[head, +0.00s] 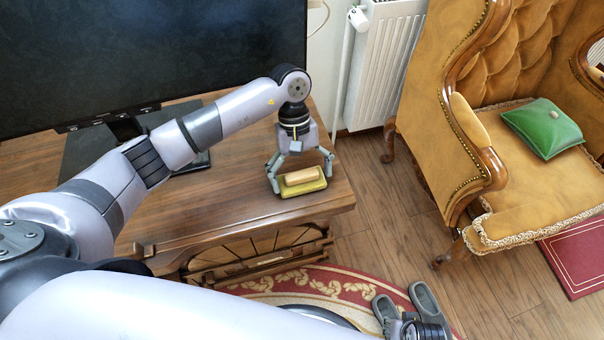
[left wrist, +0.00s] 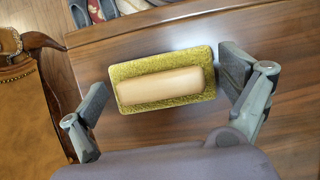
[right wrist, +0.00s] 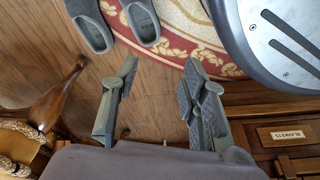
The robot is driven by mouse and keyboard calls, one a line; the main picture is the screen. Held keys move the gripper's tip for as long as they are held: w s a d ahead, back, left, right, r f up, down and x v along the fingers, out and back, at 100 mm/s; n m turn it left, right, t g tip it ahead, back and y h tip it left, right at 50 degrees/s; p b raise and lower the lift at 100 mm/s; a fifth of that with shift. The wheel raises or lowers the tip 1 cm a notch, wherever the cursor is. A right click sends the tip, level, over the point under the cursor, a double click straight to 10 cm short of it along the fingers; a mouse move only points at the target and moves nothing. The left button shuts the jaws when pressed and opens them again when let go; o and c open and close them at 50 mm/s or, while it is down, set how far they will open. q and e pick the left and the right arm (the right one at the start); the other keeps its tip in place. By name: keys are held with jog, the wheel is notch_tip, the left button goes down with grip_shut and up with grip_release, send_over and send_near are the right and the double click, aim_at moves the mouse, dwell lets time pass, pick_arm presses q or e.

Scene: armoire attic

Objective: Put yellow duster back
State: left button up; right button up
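The yellow duster (head: 303,187), a yellow pad with a tan wooden handle, lies on the wooden table (head: 225,215) near its right end. It also shows in the left wrist view (left wrist: 162,86). My left gripper (head: 300,168) is open just above the duster, with one finger at each end of it. The left wrist view shows a small gap at the left finger; whether the right finger touches cannot be told. My right gripper (right wrist: 160,80) is open and empty over the floor, low in front of the table; only part of it shows in the head view.
A large dark television (head: 150,50) stands on the table behind my left arm. A mustard armchair (head: 470,110) with a green cushion (head: 543,128) is at the right. Grey slippers (head: 426,305) lie by a red patterned rug (head: 350,285). A drawer labelled "BLANKETS" (right wrist: 288,134) shows in the right wrist view.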

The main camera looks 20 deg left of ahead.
jog(key=shift+s, duration=0.1)
dwell(0.3)
pick_arm(q)
jog(key=shift+r, duration=0.2)
jog(key=v, duration=1.2)
pick_arm(e)
jog(key=shift+s+d+f, duration=0.1)
jog(key=shift+s+f, duration=0.05)
jog(key=shift+f, duration=0.55)
pick_arm(q)
jog(key=shift+d, duration=0.1)
